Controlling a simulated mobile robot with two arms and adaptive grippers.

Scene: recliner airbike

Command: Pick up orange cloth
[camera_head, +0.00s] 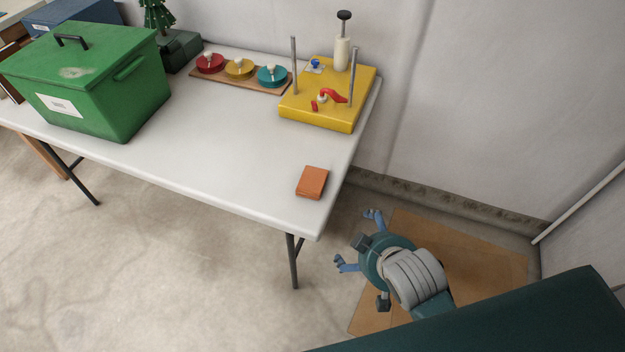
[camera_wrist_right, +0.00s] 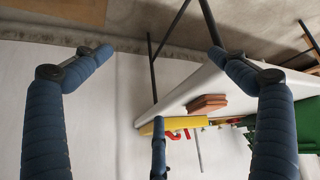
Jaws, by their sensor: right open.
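The orange cloth (camera_head: 312,182), a small folded block, lies flat on the white table (camera_head: 225,150) near its front right corner. My right gripper (camera_head: 356,240) is open and empty, beyond the table's right end, to the right of and below the cloth in the head view. In the right wrist view its blue fingers (camera_wrist_right: 160,55) are spread wide. The cloth (camera_wrist_right: 207,103) shows there right of centre on the tabletop, apart from the fingers. My left gripper is not in view.
A yellow board (camera_head: 325,98) with metal posts stands behind the cloth. A wooden strip with red, yellow and teal discs (camera_head: 240,73) lies beside it. A green lidded box (camera_head: 95,85) stands at the left. The tabletop around the cloth is clear. A wall (camera_head: 470,100) rises behind.

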